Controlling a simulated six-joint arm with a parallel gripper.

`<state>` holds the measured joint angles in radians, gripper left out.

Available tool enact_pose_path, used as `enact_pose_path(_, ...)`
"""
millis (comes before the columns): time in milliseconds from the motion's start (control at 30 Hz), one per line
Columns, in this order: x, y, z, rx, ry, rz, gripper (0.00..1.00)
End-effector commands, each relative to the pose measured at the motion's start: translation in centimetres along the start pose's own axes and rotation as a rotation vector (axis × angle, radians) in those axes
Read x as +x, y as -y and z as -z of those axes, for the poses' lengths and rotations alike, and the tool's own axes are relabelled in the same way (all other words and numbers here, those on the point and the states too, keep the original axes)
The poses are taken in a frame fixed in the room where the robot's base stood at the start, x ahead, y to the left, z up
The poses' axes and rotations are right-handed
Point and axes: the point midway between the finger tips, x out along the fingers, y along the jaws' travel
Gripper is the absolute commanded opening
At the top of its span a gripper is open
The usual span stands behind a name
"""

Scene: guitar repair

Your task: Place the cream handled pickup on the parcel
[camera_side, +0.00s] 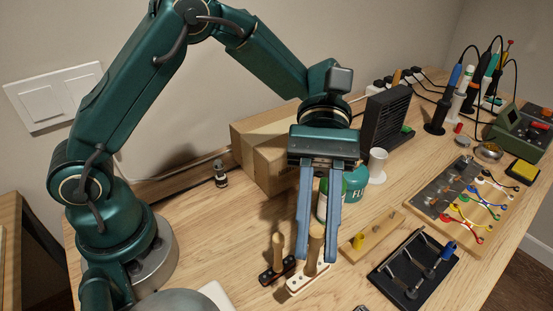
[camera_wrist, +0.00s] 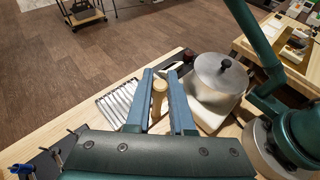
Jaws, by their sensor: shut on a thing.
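The cream pickup (camera_side: 306,281) is a pale bar with an upright wooden handle, near the table's front edge in the side view. My gripper (camera_side: 317,256) points down with its two blue fingers on either side of that handle and is shut on it. The handle top also shows between the fingers in the wrist view (camera_wrist: 158,90). I cannot tell whether the pickup's base touches the table. The parcel (camera_side: 252,148), a brown cardboard box, stands behind against the wall, partly hidden by my arm. Its visible top looks bare.
A black pickup with a similar handle (camera_side: 277,267) stands close on the left. A green flux container (camera_side: 356,182) and a white-green can are just behind my fingers. A wooden peg strip (camera_side: 371,236) and black rack (camera_side: 414,270) lie right. A lidded pot (camera_wrist: 217,80) shows in the wrist view.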

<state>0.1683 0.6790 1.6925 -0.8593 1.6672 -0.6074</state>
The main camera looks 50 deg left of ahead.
Motion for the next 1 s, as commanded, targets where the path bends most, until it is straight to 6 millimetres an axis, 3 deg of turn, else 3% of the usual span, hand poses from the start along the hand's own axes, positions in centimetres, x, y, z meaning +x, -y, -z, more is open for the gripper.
enact_pose_path(167, -2.2, 0.0, -1.0, -0.025, 0.0, -0.065, 0.0)
enact_pose_path(433, -9.9, 1.2, 0.1, -0.168, 0.0, -0.411, 0.0)
enact_pose_path(700, -16.9, 4.4, 1.6, -0.347, 0.001, -0.837, 0.0)
enact_pose_path(1000, -21.1, 7.9, 3.5, -0.499, 0.001, -1.2, 0.0)
